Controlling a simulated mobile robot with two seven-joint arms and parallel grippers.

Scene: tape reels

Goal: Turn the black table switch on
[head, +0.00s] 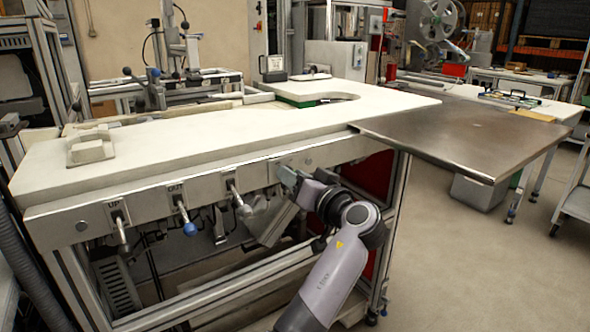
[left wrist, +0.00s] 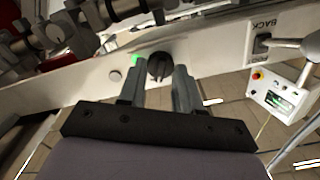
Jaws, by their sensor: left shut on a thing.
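The black table switch (left wrist: 159,66) is a round knob on the pale front panel of the table, seen in the left wrist view between the two fingertips. A green light (left wrist: 135,60) glows beside it, partly behind one finger. My left gripper (head: 287,176) is at the front panel under the white table edge in the head view. In the left wrist view, my left gripper (left wrist: 158,82) is shut on the switch, with a finger on each side. The switch is hidden in the head view. My right gripper is not in view.
A round button (head: 308,161) is close by on the right. A brown tabletop (head: 465,132) juts out to the right.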

